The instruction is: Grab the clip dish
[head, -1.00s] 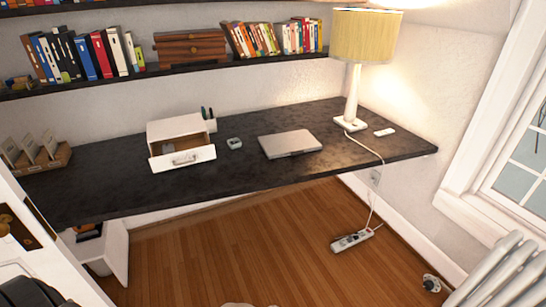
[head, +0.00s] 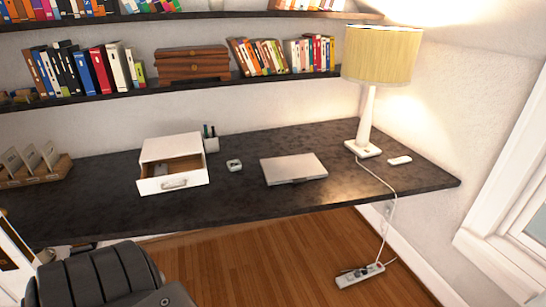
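The clip dish appears to be the small pale, squarish dish (head: 234,165) with a dark middle on the dark desk (head: 240,200). It stands between the white drawer box and the closed grey laptop. It is too small to tell what it holds. Neither of my grippers shows in the head view.
The white drawer box (head: 172,148) has its drawer pulled out toward me. A pen cup (head: 211,144) stands behind the dish, the laptop (head: 293,169) to its right, and a lamp (head: 366,120) farther right. The desk in front of the dish is clear. A dark ribbed shape (head: 105,275) fills the lower left.

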